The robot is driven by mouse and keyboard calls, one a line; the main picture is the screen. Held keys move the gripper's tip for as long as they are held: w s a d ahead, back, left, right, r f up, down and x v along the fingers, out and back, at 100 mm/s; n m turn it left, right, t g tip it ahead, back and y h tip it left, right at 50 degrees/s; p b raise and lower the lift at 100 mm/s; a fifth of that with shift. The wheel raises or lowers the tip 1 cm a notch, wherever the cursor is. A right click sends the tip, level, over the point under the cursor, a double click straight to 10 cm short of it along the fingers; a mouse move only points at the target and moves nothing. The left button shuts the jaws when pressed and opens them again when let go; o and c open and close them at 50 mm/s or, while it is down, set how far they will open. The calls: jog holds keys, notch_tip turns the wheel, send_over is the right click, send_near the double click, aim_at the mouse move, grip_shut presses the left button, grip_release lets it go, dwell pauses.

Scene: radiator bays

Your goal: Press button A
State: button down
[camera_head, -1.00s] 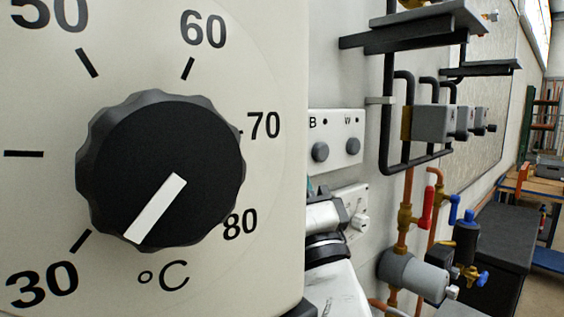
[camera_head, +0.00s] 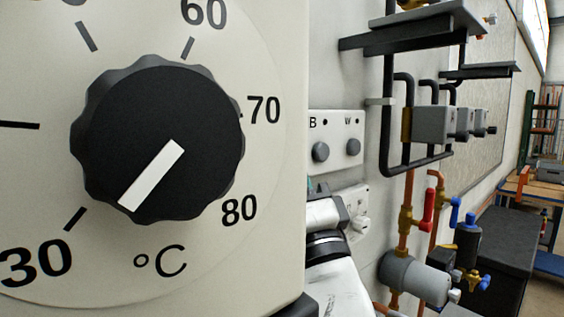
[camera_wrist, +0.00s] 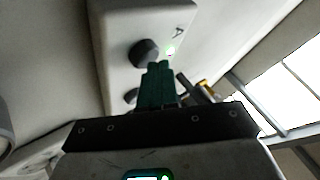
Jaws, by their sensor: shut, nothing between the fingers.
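The mark by the lamp looks like an A, seen tilted. My gripper (camera_wrist: 158,66) has green fingers that are shut and empty. Their tips lie just beside and partly in front of this button; I cannot tell whether they touch it. A second dark button (camera_wrist: 131,96) is partly hidden by the fingers. My gripper is hidden there.
A large cream box (camera_head: 283,60) with a black °C dial (camera_head: 150,120) fills the left of the head view and hides part of the panel. Dark pipes (camera_head: 387,140), a red-handled valve (camera_head: 427,205) and a grey cylinder (camera_head: 416,278) stand right of the panel.

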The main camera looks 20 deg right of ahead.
jog(key=s+d+p, duration=0.1)
jog(key=s+d, duration=0.1)
jog(key=s, duration=0.3)
jog(key=shift+s+p, duration=0.3)
jog(key=shift+s, duration=0.05)
dwell(0.5)
